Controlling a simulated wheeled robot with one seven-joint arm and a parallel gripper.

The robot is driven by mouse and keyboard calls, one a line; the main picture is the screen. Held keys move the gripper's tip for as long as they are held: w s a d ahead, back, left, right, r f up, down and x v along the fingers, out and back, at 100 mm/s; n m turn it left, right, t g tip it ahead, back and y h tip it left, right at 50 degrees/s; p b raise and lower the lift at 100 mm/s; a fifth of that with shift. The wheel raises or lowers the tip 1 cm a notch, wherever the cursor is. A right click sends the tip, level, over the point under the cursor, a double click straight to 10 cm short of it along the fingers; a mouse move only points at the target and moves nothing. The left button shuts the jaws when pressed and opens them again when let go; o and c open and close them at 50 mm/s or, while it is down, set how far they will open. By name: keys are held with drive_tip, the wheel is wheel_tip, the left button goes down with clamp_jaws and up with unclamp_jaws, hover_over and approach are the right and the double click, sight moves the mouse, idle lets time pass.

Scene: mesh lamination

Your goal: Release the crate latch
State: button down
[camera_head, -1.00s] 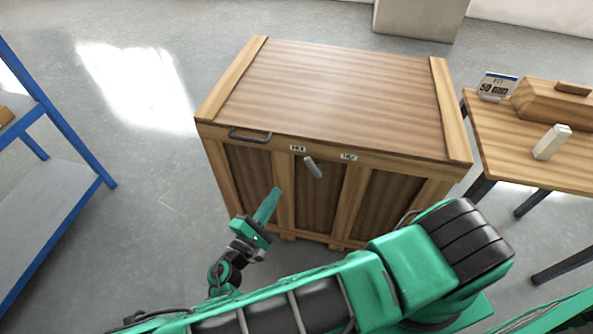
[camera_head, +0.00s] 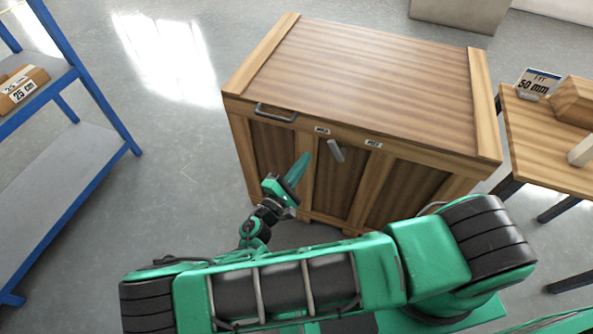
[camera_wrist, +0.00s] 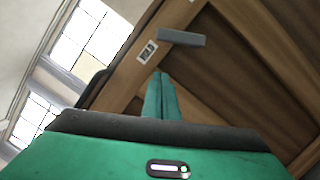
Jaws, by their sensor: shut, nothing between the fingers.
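The wooden crate (camera_head: 370,75) stands on the floor with its lid down. Its latch, a grey bar (camera_head: 336,151), sits tilted on the front face just under the lid edge, between two small white labels. In the wrist view the latch (camera_wrist: 181,38) lies beyond my fingertips, above and slightly right. A dark handle (camera_head: 276,112) is at the left of the crate's front edge. My gripper (camera_head: 301,162) is shut and empty, in front of the crate, left of and slightly below the latch, apparently apart from it. Its green fingers (camera_wrist: 160,76) are together in the wrist view.
A blue-framed shelf (camera_head: 75,170) with a labelled box (camera_head: 22,88) stands at the left. A wooden table (camera_head: 545,135) with a 50 mm sign (camera_head: 538,83) and blocks stands close to the crate's right. Floor at the crate's left is clear.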

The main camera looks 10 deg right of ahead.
sight(337, 147)
drive_tip(key=d, duration=0.1)
drive_tip(key=d+r, duration=0.1)
drive_tip(key=d, duration=0.1)
drive_tip(key=d+r, duration=0.1)
drive_tip(key=d, duration=0.1)
drive_tip(key=shift+w+d+r, duration=0.15)
drive_tip(key=shift+w+r, duration=0.05)
drive_tip(key=shift+w, duration=0.15)
drive_tip(key=shift+r, duration=0.1)
